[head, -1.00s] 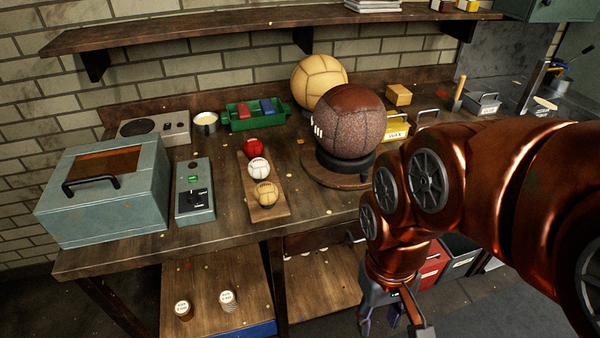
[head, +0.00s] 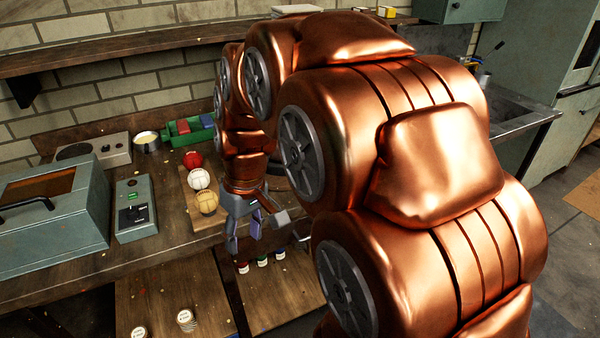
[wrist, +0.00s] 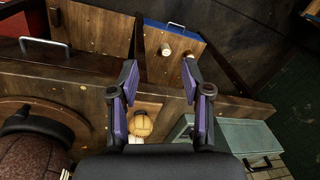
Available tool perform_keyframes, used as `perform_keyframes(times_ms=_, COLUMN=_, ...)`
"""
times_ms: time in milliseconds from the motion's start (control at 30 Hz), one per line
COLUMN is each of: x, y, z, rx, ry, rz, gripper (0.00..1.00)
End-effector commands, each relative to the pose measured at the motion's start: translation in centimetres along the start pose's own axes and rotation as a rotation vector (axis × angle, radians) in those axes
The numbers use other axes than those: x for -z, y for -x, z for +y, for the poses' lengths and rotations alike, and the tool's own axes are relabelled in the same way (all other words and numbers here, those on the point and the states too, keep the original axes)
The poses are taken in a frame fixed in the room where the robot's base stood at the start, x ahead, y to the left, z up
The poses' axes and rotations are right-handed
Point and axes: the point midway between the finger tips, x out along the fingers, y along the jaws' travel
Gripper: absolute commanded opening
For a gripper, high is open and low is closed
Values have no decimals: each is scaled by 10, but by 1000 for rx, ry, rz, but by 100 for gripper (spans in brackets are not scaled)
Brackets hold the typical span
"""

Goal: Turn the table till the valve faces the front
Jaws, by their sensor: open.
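My gripper (head: 242,240) hangs fingers down in front of the bench edge, right of the small tan ball. In the wrist view its two purple-padded fingers (wrist: 158,80) are spread, with nothing between the tips. The big dark brown leather ball (wrist: 30,158) shows partly at the lower left of the wrist view, apart from the fingers. It sits in a black ring (wrist: 30,118) on a round wooden turntable (wrist: 14,104). My arm hides the ball in the head view. I cannot see a valve on the visible part of it.
Small red (head: 193,159), white (head: 199,179) and tan (head: 207,202) balls sit in a row on a board. A grey control box (head: 136,208) and a teal case (head: 50,215) stand left. A green tray (head: 188,131) is behind. Small bottles (head: 262,262) are below the bench.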

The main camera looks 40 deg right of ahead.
Motion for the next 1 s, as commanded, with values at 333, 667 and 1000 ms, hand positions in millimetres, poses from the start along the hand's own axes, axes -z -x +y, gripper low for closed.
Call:
perform_keyframes(times_ms=333, x=89, y=11, z=150, rx=-15, ry=19, rz=199, gripper=48)
perform_keyframes(times_ms=667, x=106, y=20, z=284, rx=-94, ry=46, rz=330, gripper=48)
perform_keyframes(times_ms=1000, x=111, y=9, z=311, rx=-115, ry=55, rz=351, gripper=48)
